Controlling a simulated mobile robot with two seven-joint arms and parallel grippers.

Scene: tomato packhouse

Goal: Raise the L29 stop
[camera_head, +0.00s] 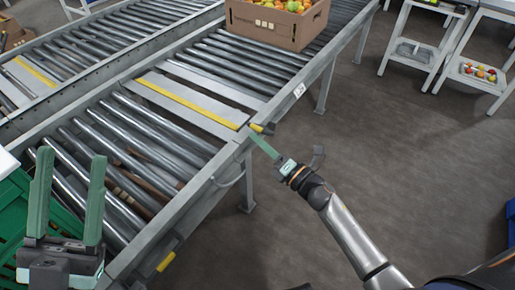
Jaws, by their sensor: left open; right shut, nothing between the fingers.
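The yellow-edged stop plate (190,105) lies across the near roller conveyor, flat and about level with the rollers. A small yellow handle (257,128) sits on the conveyor's right rail at the end of this plate. My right gripper (252,132) is shut and empty, with its green fingertips at or just beside the handle; I cannot tell whether they touch. My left gripper (71,155) is open and empty, pointing up at the lower left. A white tag (299,90) is on the side rail, its print too small to read.
A cardboard box of tomatoes (277,22) stands on the rollers beyond the plate. A second yellow handle (166,261) is nearer on the rail. A green crate (14,215) is at the left. White trolleys (420,50) stand at the back right.

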